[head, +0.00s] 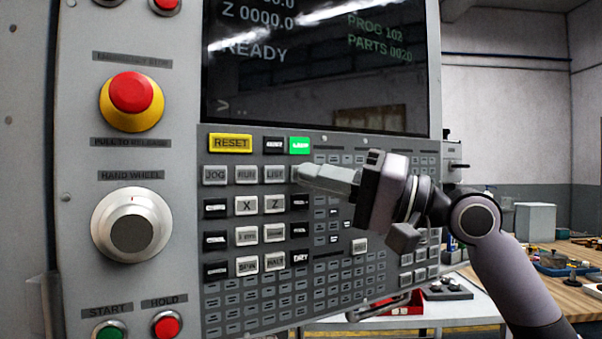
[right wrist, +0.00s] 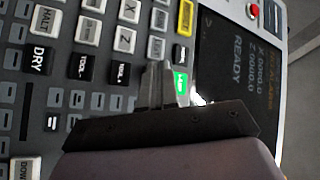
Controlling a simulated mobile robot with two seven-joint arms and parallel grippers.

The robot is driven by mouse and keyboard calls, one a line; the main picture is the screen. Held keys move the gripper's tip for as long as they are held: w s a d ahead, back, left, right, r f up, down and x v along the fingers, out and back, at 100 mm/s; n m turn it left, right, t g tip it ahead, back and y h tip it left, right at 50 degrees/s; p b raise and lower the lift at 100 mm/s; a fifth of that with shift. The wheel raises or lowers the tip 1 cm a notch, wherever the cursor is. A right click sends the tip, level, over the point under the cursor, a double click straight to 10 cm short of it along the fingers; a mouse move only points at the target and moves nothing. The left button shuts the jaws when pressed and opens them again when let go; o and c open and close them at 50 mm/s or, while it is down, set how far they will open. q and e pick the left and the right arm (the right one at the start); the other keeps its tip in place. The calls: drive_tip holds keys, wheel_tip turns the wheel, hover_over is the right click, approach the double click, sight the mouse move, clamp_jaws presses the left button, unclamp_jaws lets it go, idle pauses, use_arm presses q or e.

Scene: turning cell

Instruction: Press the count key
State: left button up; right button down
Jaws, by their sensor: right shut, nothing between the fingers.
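The control panel's keypad (head: 320,220) fills the middle of the head view, with rows of grey, white and black keys. I cannot read any key as the count key; several labels are too small or blurred. My right gripper (head: 304,175) is shut and empty, its fingertips at the key position right of the LIST key (head: 274,174) and below the lit green key (head: 299,145). They hide what is behind them; I cannot tell whether they touch. In the right wrist view the fingertips (right wrist: 155,72) are beside the green key (right wrist: 181,83). My left gripper is out of view.
The screen (head: 320,65) reads READY and PARTS 0020. A yellow RESET key (head: 231,143), red emergency stop (head: 131,93) and hand wheel (head: 131,224) are left of my gripper. A wooden bench (head: 575,258) and a red tray (head: 405,307) are at the right.

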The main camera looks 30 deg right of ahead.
drive_tip(key=shift+w, duration=0.3)
drive_tip(key=shift+s, duration=0.1)
idle(0.4)
drive_tip(key=shift+s, duration=0.65)
drive_tip(key=shift+s+b, duration=1.05)
drive_tip(key=shift+s, duration=1.5)
